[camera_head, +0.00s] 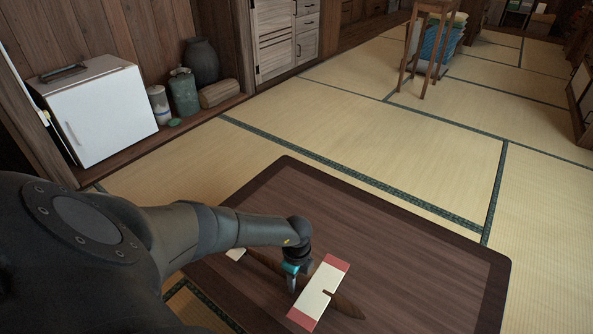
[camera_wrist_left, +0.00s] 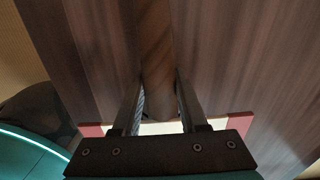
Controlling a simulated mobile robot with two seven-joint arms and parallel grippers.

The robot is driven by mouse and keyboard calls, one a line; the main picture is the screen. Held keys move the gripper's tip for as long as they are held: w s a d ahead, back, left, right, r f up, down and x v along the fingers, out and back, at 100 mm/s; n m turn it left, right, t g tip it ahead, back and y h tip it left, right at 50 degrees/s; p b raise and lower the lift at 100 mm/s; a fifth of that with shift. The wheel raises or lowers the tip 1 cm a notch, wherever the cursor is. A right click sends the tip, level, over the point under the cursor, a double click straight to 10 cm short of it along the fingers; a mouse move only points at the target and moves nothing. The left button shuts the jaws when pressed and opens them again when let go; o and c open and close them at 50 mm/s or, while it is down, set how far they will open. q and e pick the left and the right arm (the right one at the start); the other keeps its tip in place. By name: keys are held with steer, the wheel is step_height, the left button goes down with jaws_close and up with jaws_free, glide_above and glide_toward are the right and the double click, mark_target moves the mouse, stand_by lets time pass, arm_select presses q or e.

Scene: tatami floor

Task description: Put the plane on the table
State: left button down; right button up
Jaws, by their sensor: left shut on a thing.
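The plane (camera_head: 318,293) has a cream wing with red tips and a long brown wooden body. The low dark wooden table (camera_head: 420,250) is beneath it. In the head view my left gripper (camera_head: 293,284) points down at the plane's body, beside the wing, and partly hides it. In the left wrist view the fingers (camera_wrist_left: 160,105) are shut around the brown body (camera_wrist_left: 157,45), one on each side. The wing shows behind the gripper's base. I cannot tell whether the plane touches the tabletop. My right gripper is not in view.
The tabletop around the plane looks clear. Tatami floor (camera_head: 400,150) surrounds the table. A small white fridge (camera_head: 100,110), jars (camera_head: 185,92) and a dark vase (camera_head: 202,62) stand along the wall at left. A wooden stool (camera_head: 428,45) is at the back.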

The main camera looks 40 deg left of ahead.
arm_select(q)
steer(key=shift+f, duration=0.15)
steer(key=shift+c, duration=2.2)
jaws_free()
steer(key=shift+r, duration=0.2)
